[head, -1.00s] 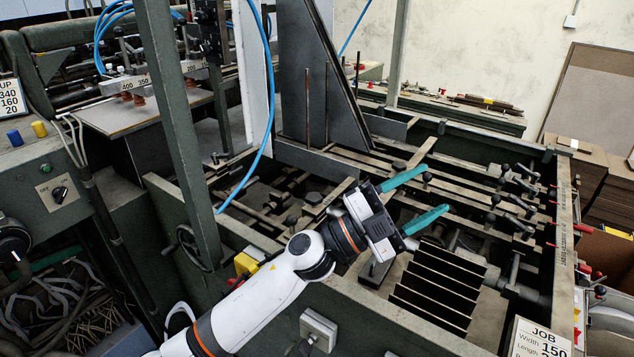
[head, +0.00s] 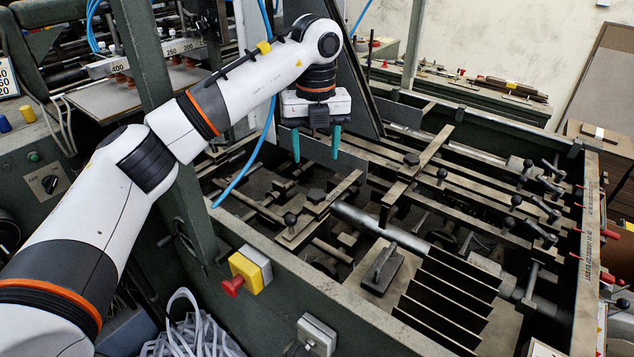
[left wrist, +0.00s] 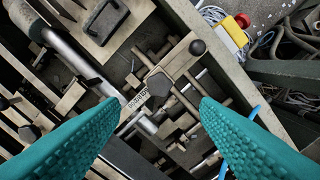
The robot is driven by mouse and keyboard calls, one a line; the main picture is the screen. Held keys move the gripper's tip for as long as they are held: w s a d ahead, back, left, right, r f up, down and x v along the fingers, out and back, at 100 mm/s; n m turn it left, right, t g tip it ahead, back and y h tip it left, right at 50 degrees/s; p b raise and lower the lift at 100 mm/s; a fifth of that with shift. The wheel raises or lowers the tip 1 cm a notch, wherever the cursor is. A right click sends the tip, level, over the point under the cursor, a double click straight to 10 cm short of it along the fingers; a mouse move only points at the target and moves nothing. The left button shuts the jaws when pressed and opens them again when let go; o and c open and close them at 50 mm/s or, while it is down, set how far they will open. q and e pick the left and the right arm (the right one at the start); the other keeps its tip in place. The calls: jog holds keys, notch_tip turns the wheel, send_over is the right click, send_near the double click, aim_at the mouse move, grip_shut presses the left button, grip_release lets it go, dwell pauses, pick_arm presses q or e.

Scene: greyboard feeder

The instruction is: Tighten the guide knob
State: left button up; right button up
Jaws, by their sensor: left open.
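A dark faceted knob (head: 316,196) sits on a flat metal guide bar in the feeder frame; in the left wrist view it appears (left wrist: 158,84) just beyond and between my fingertips. A black ball knob (head: 290,219) stands beside it on the same guide and also shows in the left wrist view (left wrist: 197,47). Another dark faceted knob (head: 411,159) sits on a bar to the right. I cannot tell from looks alone which is the guide knob. My left gripper (head: 316,158) is open and empty, its teal fingers pointing down above the guide, apart from the knobs. My right gripper is not in view.
The green feeder frame (head: 370,313) surrounds bars, rods and several ball-ended levers. A red-and-yellow stop button (head: 248,272) is on its front wall. A green post (head: 150,90) and blue hose (head: 262,150) stand near my left arm. A grey upright plate rises behind the gripper.

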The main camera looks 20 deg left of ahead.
aim_at(316, 193)
pick_arm(q)
notch_tip(316, 193, down, 10)
jog(key=shift+r+p, duration=0.15)
jog(key=shift+p, duration=1.05)
jog(key=shift+c, duration=0.3)
jog(key=c, duration=0.9)
jog(key=shift+c, duration=0.2)
